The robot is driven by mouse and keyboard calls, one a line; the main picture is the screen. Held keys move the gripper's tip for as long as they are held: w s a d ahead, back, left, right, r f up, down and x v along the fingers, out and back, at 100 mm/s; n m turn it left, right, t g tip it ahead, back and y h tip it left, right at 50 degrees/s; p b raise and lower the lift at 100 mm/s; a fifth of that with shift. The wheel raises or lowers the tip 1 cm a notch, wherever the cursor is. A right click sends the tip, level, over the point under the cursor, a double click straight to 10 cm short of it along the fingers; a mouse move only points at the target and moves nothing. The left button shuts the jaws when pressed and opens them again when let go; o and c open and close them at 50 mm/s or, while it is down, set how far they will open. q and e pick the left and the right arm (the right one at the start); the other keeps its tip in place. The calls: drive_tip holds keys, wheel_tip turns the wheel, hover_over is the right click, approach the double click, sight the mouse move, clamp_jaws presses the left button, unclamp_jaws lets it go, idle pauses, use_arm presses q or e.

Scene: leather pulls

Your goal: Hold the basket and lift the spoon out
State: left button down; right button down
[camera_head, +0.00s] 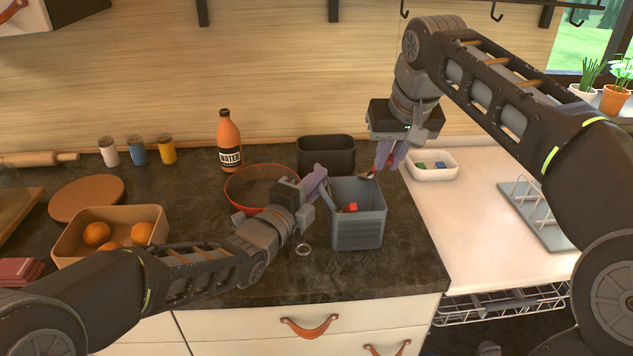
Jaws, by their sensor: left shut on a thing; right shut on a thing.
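The grey basket (359,228) stands upright on the dark counter near its front right edge. My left gripper (322,186) is shut on the basket's left rim. My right gripper (386,158) is above the basket's back right corner, shut on the spoon (370,174). A red part of the spoon shows by the fingers, and its dark end points down and left over the basket opening. I cannot tell whether its tip is clear of the rim. A small red item (350,207) is inside the basket; the rest of the inside is partly hidden.
A black bin (326,152) stands behind the basket, and a red-rimmed bowl (240,190) to the left. An orange water bottle (229,142) stands behind the bowl. A white tray (433,165) is at right. The white counter (450,225) has free room.

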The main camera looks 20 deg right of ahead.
drive_tip(key=shift+d+r, duration=0.15)
drive_tip(key=shift+r, duration=1.4)
use_arm(q)
drive_tip(key=c, duration=1.3)
unclamp_jaws()
drive_tip(key=shift+a, duration=0.1)
drive_tip(key=v, duration=1.2)
drive_tip(key=shift+s+f, duration=0.1)
use_arm(e)
drive_tip(key=shift+s+f, duration=0.1)
